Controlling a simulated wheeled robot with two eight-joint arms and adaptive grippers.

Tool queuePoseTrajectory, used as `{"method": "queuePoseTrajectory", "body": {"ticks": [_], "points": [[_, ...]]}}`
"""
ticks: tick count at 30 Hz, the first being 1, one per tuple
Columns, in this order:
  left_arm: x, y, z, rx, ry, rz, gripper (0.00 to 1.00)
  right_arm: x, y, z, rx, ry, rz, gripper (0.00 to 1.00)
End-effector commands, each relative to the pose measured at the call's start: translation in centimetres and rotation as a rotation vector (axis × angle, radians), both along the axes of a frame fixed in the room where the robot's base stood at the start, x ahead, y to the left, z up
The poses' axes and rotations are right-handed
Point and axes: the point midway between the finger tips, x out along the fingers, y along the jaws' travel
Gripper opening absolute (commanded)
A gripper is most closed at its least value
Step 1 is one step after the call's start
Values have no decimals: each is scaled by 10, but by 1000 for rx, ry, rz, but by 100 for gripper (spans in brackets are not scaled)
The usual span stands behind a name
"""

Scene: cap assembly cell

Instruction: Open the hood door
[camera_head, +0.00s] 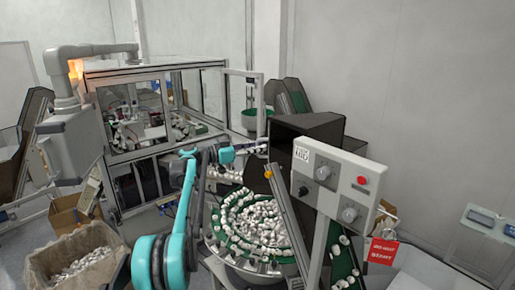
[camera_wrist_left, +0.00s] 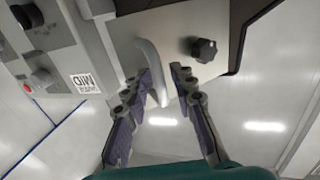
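The hood (camera_head: 308,130) is a dark box right of centre in the head view, behind a grey control box. In the left wrist view a light grey panel, seemingly the hood door (camera_wrist_left: 172,22), bears a curved pale handle (camera_wrist_left: 152,68) and a black knob (camera_wrist_left: 204,49). I cannot see whether the door is latched. My left gripper (camera_wrist_left: 163,72) is open, its fingertips on either side of the handle, the left one closer. In the head view my left arm reaches toward the hood's left side, and the gripper tips are hard to make out. My right gripper is not in view.
The control box (camera_head: 335,183) has a red button and knobs. A bowl feeder (camera_head: 228,243) full of white caps sits below the hood. A glazed machine (camera_head: 135,105) stands behind left, a carton of caps (camera_head: 85,238) at lower left. A red tag (camera_head: 384,252) hangs right.

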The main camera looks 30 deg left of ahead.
Motion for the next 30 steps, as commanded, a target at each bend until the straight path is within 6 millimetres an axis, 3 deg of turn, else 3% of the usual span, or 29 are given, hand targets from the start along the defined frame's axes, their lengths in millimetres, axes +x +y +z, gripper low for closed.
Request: {"method": "queuePoseTrajectory", "body": {"ticks": [11,24,30], "points": [[-5,5,0,1,1,2,30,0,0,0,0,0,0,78],[-72,60,0,1,1,2,30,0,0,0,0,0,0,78],[-90,74,0,0,0,1,30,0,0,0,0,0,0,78]]}}
